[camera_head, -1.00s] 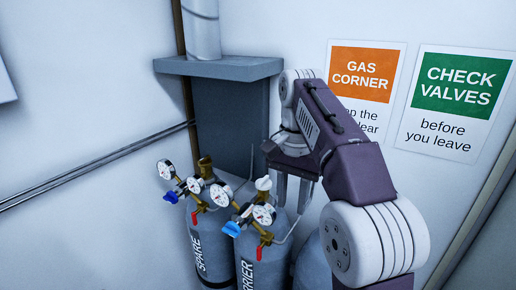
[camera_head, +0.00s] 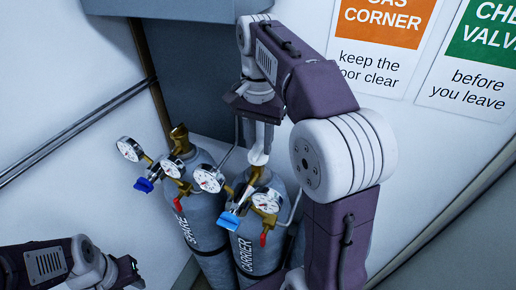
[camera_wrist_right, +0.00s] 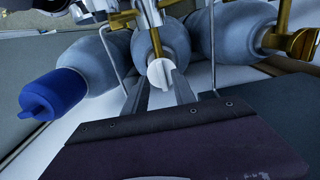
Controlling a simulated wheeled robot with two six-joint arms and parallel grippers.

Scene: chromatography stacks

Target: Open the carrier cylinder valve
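The carrier cylinder (camera_head: 255,245) stands upright, labelled CARRIER, with a brass valve, two gauges and a blue regulator knob (camera_head: 229,220). Its white valve handwheel (camera_head: 258,157) is on top; it also shows in the right wrist view (camera_wrist_right: 160,74). My right gripper (camera_head: 258,148) points down over the handwheel. Its two fingers are apart, with the handwheel between or just beyond their tips; contact is not clear. My left gripper (camera_head: 130,270) is at the lower left, away from the cylinders, and its finger opening is not clear.
The spare cylinder (camera_head: 203,232) with its own gauges and brass valve (camera_head: 180,138) stands just left. A blue-capped cylinder (camera_wrist_right: 55,95) shows in the wrist view. A grey duct (camera_head: 190,85) and walls close in behind. A rail runs along the left wall.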

